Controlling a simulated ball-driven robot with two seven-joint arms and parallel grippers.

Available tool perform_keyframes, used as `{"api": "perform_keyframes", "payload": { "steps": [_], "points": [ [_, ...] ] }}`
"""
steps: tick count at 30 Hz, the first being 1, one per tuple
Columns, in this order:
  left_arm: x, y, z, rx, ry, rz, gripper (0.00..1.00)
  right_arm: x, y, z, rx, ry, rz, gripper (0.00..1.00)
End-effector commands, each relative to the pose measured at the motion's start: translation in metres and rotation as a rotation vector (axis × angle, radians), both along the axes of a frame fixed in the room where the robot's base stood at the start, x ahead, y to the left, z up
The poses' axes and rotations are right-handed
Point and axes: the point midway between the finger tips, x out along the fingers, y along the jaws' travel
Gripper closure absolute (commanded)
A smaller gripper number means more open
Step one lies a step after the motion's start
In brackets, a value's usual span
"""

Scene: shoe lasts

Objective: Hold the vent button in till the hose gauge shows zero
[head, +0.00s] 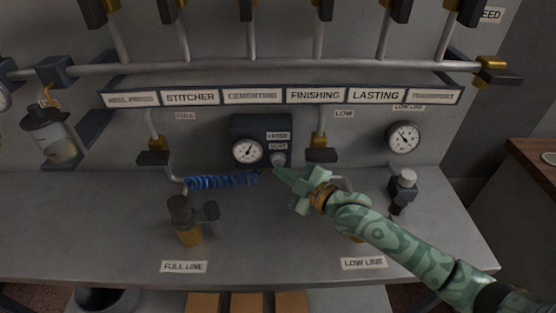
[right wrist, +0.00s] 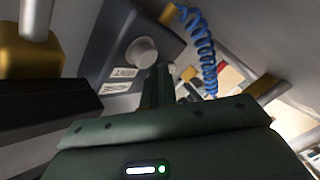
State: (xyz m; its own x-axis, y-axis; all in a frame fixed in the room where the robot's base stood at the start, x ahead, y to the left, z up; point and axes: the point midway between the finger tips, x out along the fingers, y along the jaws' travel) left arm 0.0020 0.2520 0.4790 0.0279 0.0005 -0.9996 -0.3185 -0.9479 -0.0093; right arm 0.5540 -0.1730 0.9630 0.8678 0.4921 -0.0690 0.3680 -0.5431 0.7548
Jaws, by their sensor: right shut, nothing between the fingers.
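The dark blue gauge box (head: 262,128) stands at the back of the bench, with a round white hose gauge (head: 247,152) on its left. The gauge's dark needle seems to point up and right; its figures are too small to read. The round grey vent button (head: 278,159) is at the box's lower right under two small labels; it also shows in the right wrist view (right wrist: 140,52). My right gripper (head: 277,171) is shut and empty, its fingertips (right wrist: 161,68) close beside the button. I cannot tell whether they touch it. My left gripper is out of view.
A coiled blue hose (head: 222,182) runs left of the box. Yellow-and-black valves (head: 320,149) hang on pipes either side. Another gauge (head: 403,137) is at the right. A dark fitting (head: 184,218) stands front left. The bench's front middle is clear.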

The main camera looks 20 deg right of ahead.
Motion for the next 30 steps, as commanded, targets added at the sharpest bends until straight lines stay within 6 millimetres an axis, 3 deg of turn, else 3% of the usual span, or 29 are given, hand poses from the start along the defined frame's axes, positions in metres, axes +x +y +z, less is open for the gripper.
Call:
{"api": "perform_keyframes", "payload": {
  "steps": [1, 10, 30],
  "points": [
    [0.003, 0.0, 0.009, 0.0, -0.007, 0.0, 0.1, -0.004, 0.001, 0.01, 0.003, -0.009, -0.001, 1.0],
    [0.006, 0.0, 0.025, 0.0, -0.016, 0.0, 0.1, -0.03, 0.009, 0.003, 0.003, 0.002, 0.001, 1.0],
    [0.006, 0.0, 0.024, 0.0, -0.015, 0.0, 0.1, -0.033, 0.011, -0.002, 0.002, 0.007, 0.001, 1.0]
  ]
}}
